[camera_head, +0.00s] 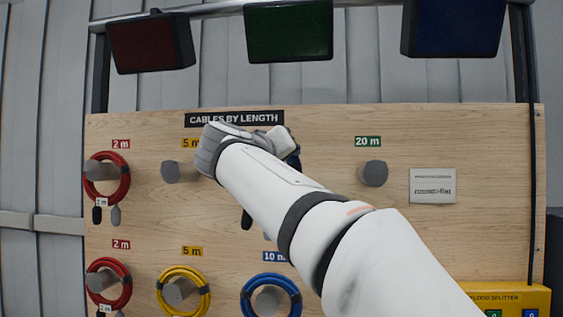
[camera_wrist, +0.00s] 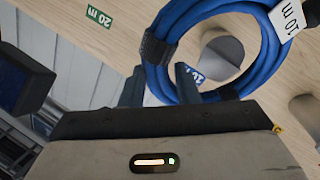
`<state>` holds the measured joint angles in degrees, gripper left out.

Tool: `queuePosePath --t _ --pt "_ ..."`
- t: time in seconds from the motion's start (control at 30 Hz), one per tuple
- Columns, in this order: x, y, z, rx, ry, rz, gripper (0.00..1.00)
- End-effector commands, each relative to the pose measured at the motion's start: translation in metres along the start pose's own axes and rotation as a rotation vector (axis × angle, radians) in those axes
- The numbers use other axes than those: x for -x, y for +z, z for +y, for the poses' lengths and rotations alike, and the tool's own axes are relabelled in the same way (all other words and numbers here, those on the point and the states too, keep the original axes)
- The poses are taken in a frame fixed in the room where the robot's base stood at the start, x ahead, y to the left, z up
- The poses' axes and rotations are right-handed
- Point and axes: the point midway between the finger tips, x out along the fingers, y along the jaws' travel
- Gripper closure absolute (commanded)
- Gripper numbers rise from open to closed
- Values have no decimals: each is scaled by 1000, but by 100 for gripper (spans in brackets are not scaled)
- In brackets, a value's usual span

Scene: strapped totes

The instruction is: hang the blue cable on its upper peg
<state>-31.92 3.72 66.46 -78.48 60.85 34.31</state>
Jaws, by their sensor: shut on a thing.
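My gripper (camera_wrist: 161,88) is shut on the blue cable (camera_wrist: 180,25), a coil with a black strap and a white "10 m" tag (camera_wrist: 288,18). In the wrist view the grey upper peg (camera_wrist: 222,52) shows inside the coil's loop; I cannot tell whether the coil is around the peg or still in front of it. A blue label shows beside the finger. In the head view my arm hides the upper 10 m peg and most of the coil; a dark plug end (camera_head: 246,220) hangs below my wrist.
Another blue coil (camera_head: 270,277) hangs on the lower 10 m peg. Red (camera_head: 127,180) and yellow (camera_head: 204,297) coils hang left. The upper 5 m peg (camera_head: 172,172) and 20 m peg (camera_head: 375,174) are bare. A yellow splitter box (camera_head: 505,297) is at lower right.

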Motion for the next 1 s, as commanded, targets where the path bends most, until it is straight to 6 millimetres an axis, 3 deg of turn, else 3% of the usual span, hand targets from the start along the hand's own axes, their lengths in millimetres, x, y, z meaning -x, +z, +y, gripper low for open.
queuePosePath --t 0.1,1.0 --pt "6 1 8 -3 11 -1 100" --pt "43 6 13 -5 4 3 100"
